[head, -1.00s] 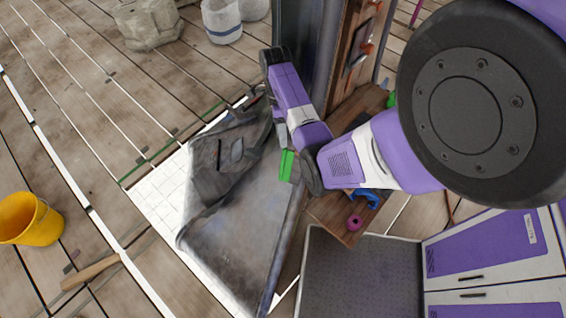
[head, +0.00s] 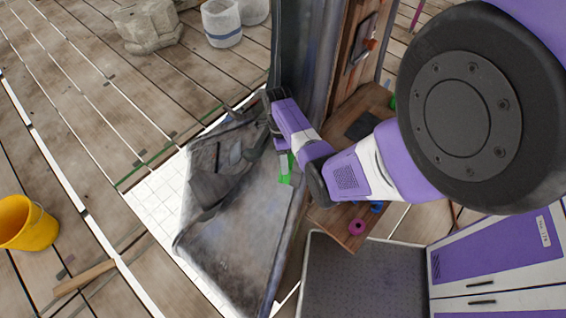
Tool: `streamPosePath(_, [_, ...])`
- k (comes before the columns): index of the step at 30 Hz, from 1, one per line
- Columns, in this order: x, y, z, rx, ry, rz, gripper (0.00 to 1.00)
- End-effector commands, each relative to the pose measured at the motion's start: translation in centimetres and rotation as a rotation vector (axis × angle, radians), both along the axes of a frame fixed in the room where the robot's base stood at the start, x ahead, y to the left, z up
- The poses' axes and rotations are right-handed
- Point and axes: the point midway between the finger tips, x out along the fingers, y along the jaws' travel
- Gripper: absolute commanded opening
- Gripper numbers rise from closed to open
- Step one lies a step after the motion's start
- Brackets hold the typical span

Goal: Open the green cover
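A small green piece (head: 286,167), which may be the green cover, shows at the right edge of a grey sheet-like surface, beside my purple and white arm. My arm partly hides it, so I cannot tell whether it is open or closed. My arm reaches down and left from the right side of the head view. Its dark far end lies near the post and the upper edge of the grey surface. My gripper's fingers cannot be made out, and I cannot tell whether they touch the green piece.
A wooden shelf (head: 345,215) holds a pink ring (head: 357,227) and blue items. A dark post (head: 303,60) rises behind my arm. A yellow bucket (head: 28,222) and a wooden-handled tool (head: 85,277) are at left. White buckets (head: 222,22) stand at the back.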

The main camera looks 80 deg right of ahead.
Motion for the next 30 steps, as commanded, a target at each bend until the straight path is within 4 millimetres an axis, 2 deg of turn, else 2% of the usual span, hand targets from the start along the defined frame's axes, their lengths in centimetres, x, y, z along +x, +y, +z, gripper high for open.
streamPosePath(9, [-0.06,0.09,-0.22,0.001,0.001,-0.001,0.36])
streamPosePath(15, [-0.05,0.05,-0.21,-0.001,0.000,-0.001,0.00])
streamPosePath(30, [-0.02,-0.16,-0.19,-0.007,-0.001,-0.001,0.00])
